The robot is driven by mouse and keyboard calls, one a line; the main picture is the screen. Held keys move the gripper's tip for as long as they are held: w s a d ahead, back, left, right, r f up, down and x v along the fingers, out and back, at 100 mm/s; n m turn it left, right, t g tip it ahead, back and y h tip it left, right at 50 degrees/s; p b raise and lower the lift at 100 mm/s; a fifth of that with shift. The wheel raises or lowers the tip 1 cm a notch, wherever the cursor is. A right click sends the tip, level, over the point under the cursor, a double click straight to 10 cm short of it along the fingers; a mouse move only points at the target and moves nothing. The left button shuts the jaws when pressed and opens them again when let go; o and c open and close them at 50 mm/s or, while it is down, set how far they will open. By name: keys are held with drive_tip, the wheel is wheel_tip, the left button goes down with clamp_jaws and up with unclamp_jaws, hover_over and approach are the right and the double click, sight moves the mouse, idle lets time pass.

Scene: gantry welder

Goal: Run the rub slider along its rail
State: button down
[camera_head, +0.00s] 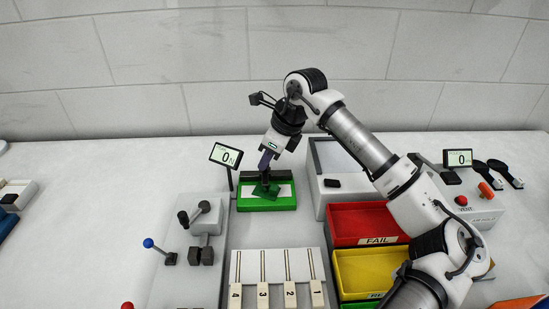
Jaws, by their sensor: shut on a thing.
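A green rub fixture (267,205) stands on the table left of centre, with a pale rail strip (285,191) along its top. A small dark slider block (266,189) sits about midway along that strip and looks turned at an angle. My gripper (266,174) reaches down to it from above, slightly tilted, and is shut on the slider. The fingers partly hide the slider's top, so the exact grip is too small to tell. A small display (226,155) on a post beside the fixture reads 0 N.
A panel with numbered sliders (277,266) lies in front. A lever plate (190,265) is at front left. A white box (321,190) stands close right of the fixture; red (345,220) and yellow (372,262) bins are nearer.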

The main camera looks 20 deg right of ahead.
drive_tip(key=c, duration=1.3)
unclamp_jaws()
drive_tip(key=shift+o, duration=0.2)
drive_tip(key=shift+r, duration=0.1)
drive_tip(key=b+v, duration=0.1)
drive_tip(key=v, duration=1.2)
drive_tip(key=shift+s+r+b, duration=0.15)
drive_tip(key=shift+r+b, duration=0.2)
drive_tip(key=shift+b, duration=0.05)
drive_tip(key=shift+d, duration=0.1)
